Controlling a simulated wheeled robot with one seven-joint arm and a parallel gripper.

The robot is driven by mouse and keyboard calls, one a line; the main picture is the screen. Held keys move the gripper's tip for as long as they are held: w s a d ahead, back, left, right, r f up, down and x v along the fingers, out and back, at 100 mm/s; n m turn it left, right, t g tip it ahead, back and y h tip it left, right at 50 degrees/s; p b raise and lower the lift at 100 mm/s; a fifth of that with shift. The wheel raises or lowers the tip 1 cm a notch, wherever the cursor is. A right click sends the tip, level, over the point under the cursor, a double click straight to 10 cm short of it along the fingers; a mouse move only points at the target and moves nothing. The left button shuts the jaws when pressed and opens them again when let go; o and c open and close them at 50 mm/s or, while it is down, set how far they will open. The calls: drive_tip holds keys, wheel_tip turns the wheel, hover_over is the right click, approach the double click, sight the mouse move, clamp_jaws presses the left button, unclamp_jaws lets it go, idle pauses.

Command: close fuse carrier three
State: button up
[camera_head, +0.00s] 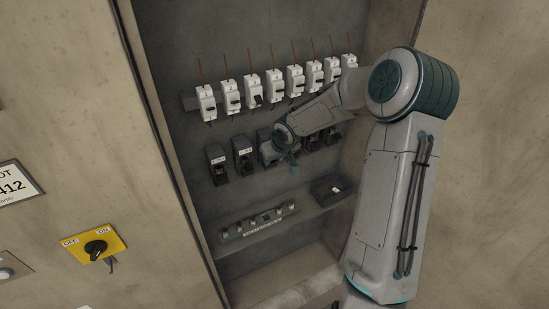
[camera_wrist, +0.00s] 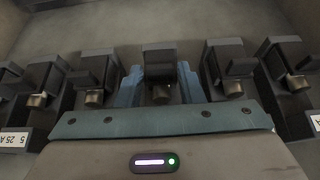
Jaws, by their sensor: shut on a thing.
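Fuse carrier three (camera_wrist: 160,62) is the black block in the middle of the wrist view, with a metal cylinder at its lower end. My gripper (camera_wrist: 160,88) has one blue-teal finger on each side of it and is shut on it. In the head view my gripper (camera_head: 282,150) is at the row of black carriers, third from the left, and mostly hides this carrier. I cannot tell how far the carrier is swung out.
Neighbouring carriers (camera_wrist: 98,70) (camera_wrist: 228,66) stand close on both sides. White breakers (camera_head: 254,90) line the row above. Below are a shelf with a green fuse strip (camera_head: 258,222) and a dark tray (camera_head: 330,188). A yellow switch plate (camera_head: 94,243) is outside, left.

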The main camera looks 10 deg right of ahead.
drive_tip(key=o, duration=0.8)
drive_tip(key=v, duration=1.3)
drive_tip(key=shift+s+r+p, duration=0.2)
drive_tip(key=shift+r+p, duration=0.15)
drive_tip(key=shift+p, duration=0.05)
drive_tip(key=s+m+b, duration=0.1)
drive_tip(key=s+b, duration=0.1)
drive_tip(key=s, duration=0.7)
drive_tip(key=s+a+m+g+h+b, duration=0.1)
drive_tip(key=s+b, duration=0.1)
drive_tip(key=s, duration=0.6)
drive_tip(key=s+m+b, duration=0.1)
drive_tip(key=s+b, duration=0.1)
drive_tip(key=s, duration=0.7)
drive_tip(key=shift+s+a+r, duration=0.2)
drive_tip(key=shift+s, duration=0.15)
